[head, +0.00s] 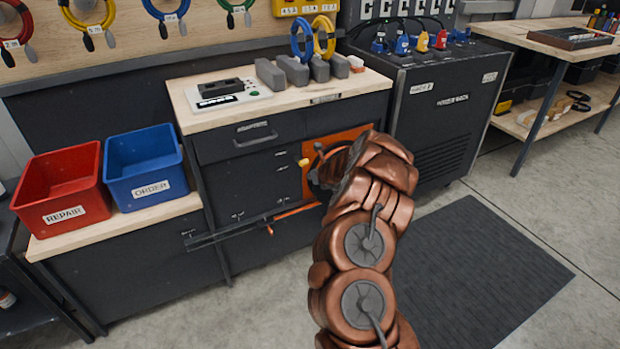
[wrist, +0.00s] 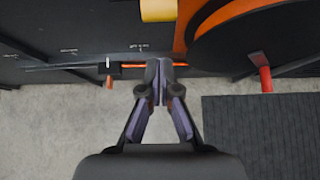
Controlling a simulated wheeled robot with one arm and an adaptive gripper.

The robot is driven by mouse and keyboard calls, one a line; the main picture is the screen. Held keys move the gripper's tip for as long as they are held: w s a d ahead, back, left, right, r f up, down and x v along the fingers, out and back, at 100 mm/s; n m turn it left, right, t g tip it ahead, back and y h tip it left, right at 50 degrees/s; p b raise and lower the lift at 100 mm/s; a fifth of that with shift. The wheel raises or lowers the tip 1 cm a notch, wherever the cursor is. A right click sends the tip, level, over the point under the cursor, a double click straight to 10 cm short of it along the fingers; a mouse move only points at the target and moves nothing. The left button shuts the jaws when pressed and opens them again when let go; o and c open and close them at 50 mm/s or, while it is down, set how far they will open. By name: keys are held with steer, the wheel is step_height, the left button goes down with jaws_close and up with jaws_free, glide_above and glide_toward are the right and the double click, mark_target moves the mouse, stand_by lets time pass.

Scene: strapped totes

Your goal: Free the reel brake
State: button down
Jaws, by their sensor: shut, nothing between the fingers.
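An orange panel (head: 345,135) with a dark round reel is on the front of the dark cabinet. My copper-coloured arm hides much of it in the head view. The reel (wrist: 252,38) shows larger in the wrist view, with a red handle (wrist: 265,78) at its lower right. A yellow knob (head: 303,162) is at the panel's left; a yellow part (wrist: 158,10) is at the wrist view's top. An orange bar (head: 297,210) and a small orange tab (head: 270,229) sit low on the cabinet. Which part is the brake is unclear. My gripper (wrist: 159,74) is shut and empty, its tips appearing over the bar.
A red tote (head: 62,190) and a blue tote (head: 146,168) stand on the lower bench at left. A dark cabinet (head: 430,110) with coloured plugs stands right of the reel. A dark mat (head: 480,265) lies on the open floor in front.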

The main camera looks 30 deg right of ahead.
steer(key=r+v, duration=0.1)
steer(key=v, duration=0.5)
steer(key=shift+r, duration=0.3)
steer(key=shift+w, duration=0.1)
stand_by(0.4)
